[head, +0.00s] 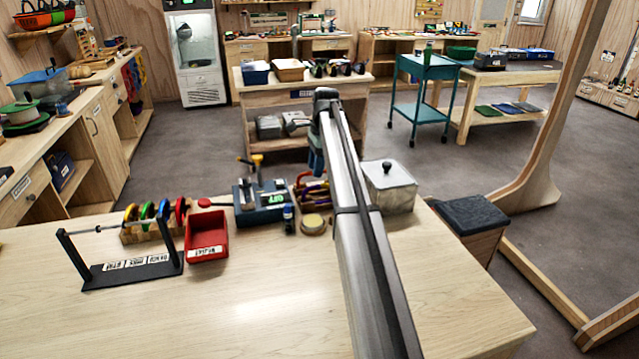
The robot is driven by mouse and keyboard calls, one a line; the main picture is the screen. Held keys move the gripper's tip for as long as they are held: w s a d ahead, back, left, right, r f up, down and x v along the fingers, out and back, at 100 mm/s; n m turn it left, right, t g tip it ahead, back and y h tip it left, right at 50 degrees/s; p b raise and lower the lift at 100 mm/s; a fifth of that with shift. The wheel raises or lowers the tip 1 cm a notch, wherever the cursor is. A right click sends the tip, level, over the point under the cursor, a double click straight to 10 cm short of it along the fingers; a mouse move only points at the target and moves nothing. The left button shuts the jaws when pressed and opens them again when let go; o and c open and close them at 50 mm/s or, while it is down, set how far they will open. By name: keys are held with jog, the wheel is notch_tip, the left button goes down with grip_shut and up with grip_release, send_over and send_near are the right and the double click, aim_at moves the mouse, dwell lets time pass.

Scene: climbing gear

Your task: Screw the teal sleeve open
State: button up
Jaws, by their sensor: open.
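I cannot make out the teal sleeve with certainty. A black stand with a horizontal bar (130,268) and labels on its base is at the left of the near table. A cluster of small red, yellow and purple gear (314,188) lies partly behind my arm, too small to identify. My arm reaches from the bottom edge over the table. Part of my gripper (315,155) shows bluish at the left of the arm's far end. It is open; its fingertips are mostly hidden, and I see nothing held.
A blue-grey box with yellow levers (260,214), a tan roll (313,224) and a lidded pale container (392,192) stand along the far edge. The table's front (200,315) is clear.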

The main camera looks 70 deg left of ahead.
jog(key=shift+a, duration=0.3)
jog(key=shift+f, duration=1.45)
jog(key=shift+d, duration=0.75)
jog(key=shift+r, duration=0.15)
